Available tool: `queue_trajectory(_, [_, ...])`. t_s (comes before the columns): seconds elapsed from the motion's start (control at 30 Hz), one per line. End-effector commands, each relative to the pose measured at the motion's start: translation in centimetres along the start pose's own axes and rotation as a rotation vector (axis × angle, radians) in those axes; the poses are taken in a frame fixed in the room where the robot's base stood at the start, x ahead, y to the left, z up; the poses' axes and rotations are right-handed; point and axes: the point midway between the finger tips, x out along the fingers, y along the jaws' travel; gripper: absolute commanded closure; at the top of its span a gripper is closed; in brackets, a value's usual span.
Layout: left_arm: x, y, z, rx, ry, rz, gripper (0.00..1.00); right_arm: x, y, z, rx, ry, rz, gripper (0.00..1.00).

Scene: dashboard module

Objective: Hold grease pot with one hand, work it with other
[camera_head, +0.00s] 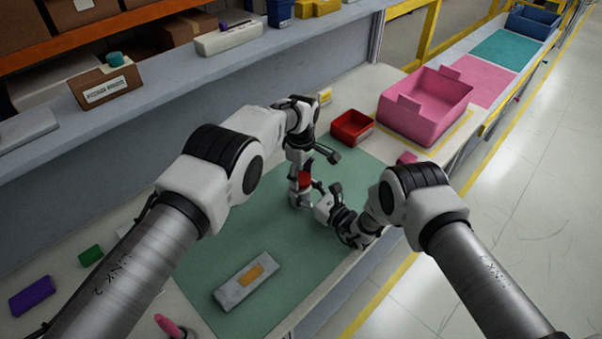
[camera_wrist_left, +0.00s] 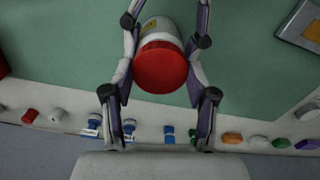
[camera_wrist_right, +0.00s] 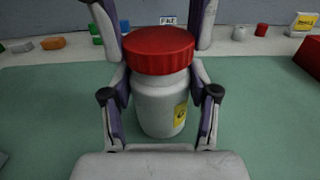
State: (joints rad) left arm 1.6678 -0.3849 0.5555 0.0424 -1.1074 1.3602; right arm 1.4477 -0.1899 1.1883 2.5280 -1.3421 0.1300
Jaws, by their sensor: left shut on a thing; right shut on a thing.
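The grease pot is a white jar with a ribbed red lid and a yellow label. It stands upright on the green mat (camera_head: 285,285). Its white body (camera_wrist_right: 158,105) and red lid (camera_wrist_right: 158,48) show clearly in the right wrist view. In the left wrist view the lid (camera_wrist_left: 162,68) lies between the fingers. My left gripper (camera_head: 303,176) reaches down from above and is shut on the pot around its lid. My right gripper (camera_head: 318,204) comes from the right, low down, and is shut on the pot's body. The exact finger contacts are partly hidden.
A grey case with an orange patch (camera_head: 246,280) lies on the near mat. A small red bin (camera_head: 352,127) and a larger pink bin (camera_head: 427,105) stand at the back right. Purple (camera_head: 32,296) and green (camera_head: 91,255) blocks lie at the left. The mat around the pot is largely clear.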

Motion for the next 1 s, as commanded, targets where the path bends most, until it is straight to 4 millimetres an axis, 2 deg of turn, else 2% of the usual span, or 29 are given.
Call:
queue_trajectory(0.47, [0.83, 0.01, -0.02, 0.002, 0.0, 0.0, 0.59, -0.05, 0.05, -0.12, 0.001, 0.003, 0.0, 1.0])
queue_trajectory(0.57, [0.83, 0.01, -0.02, 0.059, 0.0, 0.0, 0.59, -0.05, 0.05, -0.13, 0.001, 0.003, 0.0, 1.0])
queue_trajectory(0.67, [0.84, 0.01, -0.01, 0.232, 0.001, 0.0, 0.59, -0.05, 0.05, -0.13, 0.001, 0.003, 0.0, 1.0])
queue_trajectory(0.77, [0.85, 0.02, 0.0, 0.515, 0.001, -0.001, 0.59, -0.05, 0.05, -0.14, 0.001, 0.003, 0.0, 1.0])
queue_trajectory(1.0, [0.89, 0.02, 0.02, 1.299, 0.002, -0.002, 0.59, -0.05, 0.05, -0.14, 0.001, 0.003, 0.0, 1.0])
